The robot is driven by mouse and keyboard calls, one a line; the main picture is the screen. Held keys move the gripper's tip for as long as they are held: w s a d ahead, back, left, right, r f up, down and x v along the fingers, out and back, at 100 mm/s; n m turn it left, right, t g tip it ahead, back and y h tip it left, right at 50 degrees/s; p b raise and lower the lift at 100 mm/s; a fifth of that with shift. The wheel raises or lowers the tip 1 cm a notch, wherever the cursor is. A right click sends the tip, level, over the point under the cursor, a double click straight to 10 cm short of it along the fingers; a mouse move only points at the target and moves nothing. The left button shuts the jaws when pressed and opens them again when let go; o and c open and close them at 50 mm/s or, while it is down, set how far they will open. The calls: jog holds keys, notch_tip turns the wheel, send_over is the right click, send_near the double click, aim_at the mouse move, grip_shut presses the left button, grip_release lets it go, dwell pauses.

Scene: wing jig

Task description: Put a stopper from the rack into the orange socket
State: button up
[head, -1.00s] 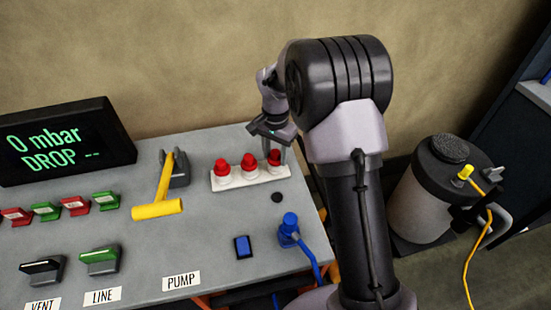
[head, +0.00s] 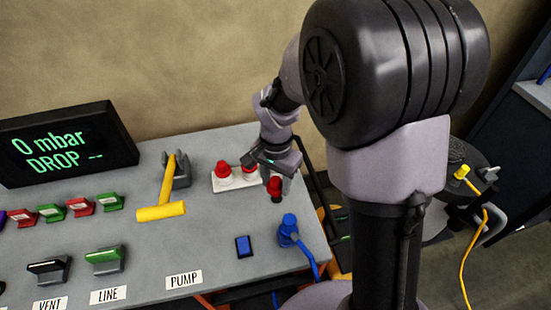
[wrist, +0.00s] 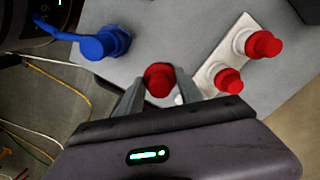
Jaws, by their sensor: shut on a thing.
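My gripper (head: 274,178) is shut on a red stopper (head: 275,188), which hangs below the fingers, clear of the rack. In the wrist view the held stopper (wrist: 159,80) sits between the two fingertips (wrist: 157,90). The white rack (head: 230,185) stands under and left of the gripper in the head view, with two red stoppers in it; the left one (head: 223,169) is plain to see and the other (head: 249,168) is partly behind the gripper. Both also show in the wrist view (wrist: 263,45), (wrist: 228,80). I see no orange socket in either view.
A blue plug with a cable (head: 289,229) and a blue button (head: 244,246) lie in front of the gripper on the grey bench (head: 215,225). A yellow T-handle (head: 162,211), coloured switches and a display (head: 60,143) are to the left.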

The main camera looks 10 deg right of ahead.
jog(key=s+r+p, duration=0.2)
jog(key=s+r, duration=0.1)
jog(key=shift+a+r, duration=0.1)
jog(key=shift+a, duration=0.25)
